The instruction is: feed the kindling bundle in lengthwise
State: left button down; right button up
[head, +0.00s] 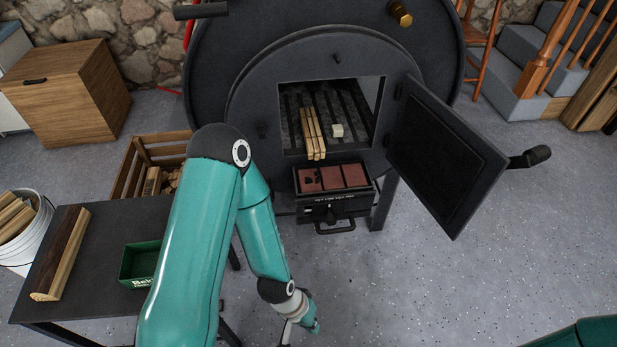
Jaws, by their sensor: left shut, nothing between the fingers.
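The kindling bundle (313,134), a few pale sticks side by side, lies lengthwise through the open door of the black barrel stove (250,100). Its far part rests over the dark grate (352,105), and its near ends reach the lower lip of the opening. The stove door (445,150) stands swung open to the right. My left gripper (287,335) is low at the bottom edge, well in front of the stove and apart from the bundle. It is shut and empty, partly cut off by the frame. My right gripper is out of view.
A small pale block (337,130) sits right of the bundle. A tray with reddish slabs (333,179) juts out below the opening. A table (95,225) at left holds split wood (62,255) and a green box (139,262).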

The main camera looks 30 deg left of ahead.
aim_at(315, 147)
jog(key=u, duration=1.8)
jog(key=k, duration=0.9)
jog(key=z, duration=0.9)
jog(key=i, duration=0.95)
jog(key=z, duration=0.15)
